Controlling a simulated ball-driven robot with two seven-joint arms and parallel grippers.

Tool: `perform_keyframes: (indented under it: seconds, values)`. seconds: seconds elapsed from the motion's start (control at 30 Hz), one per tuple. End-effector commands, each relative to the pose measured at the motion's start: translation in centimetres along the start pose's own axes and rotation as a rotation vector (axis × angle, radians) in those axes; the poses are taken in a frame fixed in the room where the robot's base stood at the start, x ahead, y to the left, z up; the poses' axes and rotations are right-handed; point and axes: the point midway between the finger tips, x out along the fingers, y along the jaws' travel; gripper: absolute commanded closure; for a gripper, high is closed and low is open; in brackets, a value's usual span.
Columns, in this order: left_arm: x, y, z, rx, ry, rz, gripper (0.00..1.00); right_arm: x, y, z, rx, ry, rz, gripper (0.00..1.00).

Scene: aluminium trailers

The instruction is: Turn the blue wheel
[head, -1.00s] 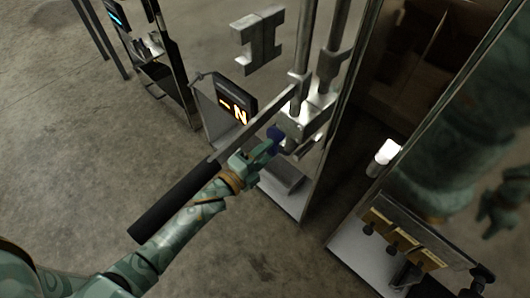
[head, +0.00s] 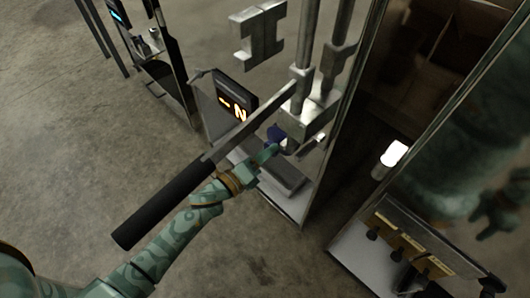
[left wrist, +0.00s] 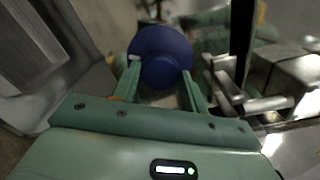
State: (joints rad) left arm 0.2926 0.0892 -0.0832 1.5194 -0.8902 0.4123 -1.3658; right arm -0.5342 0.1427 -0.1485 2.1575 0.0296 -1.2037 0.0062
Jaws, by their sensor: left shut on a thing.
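The blue wheel (left wrist: 160,55) is a round blue disc that fills the upper middle of the left wrist view. In the head view it is a small blue patch (head: 275,133) below the metal block on the upright rods. My left gripper (head: 268,155) reaches it from the lower left, under the long lever. In the left wrist view the fingers of my left gripper (left wrist: 163,75) stand on either side of the wheel and are shut on it. The wheel's mounting is mostly hidden. My right gripper is not clearly in view; only a blurred reflection shows at the right.
A long lever with a black grip (head: 165,203) crosses just above my left forearm. A display (head: 236,106) shows an orange N. Upright metal rods (head: 308,50) stand behind the wheel. A panel with several black knobs (head: 400,250) is at lower right. Concrete floor is clear at left.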

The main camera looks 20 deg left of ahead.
Motion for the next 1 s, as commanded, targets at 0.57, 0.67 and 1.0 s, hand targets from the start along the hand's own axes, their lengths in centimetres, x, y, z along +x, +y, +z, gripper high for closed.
perform_keyframes:
  seconds: [0.57,0.67,1.0]
  values:
    - [-0.12,0.2,-0.2,0.004,0.003,0.005,0.35,0.01,-0.37,0.39,-0.001,-0.007,-0.007,0.55]
    - [-0.09,0.14,-0.14,0.004,0.002,0.003,0.35,0.03,-0.36,0.4,-0.001,-0.008,-0.007,0.55]
    - [-0.84,-0.03,-0.03,0.003,0.001,0.002,0.35,-0.17,0.17,-0.02,-0.001,-0.001,0.004,0.55]
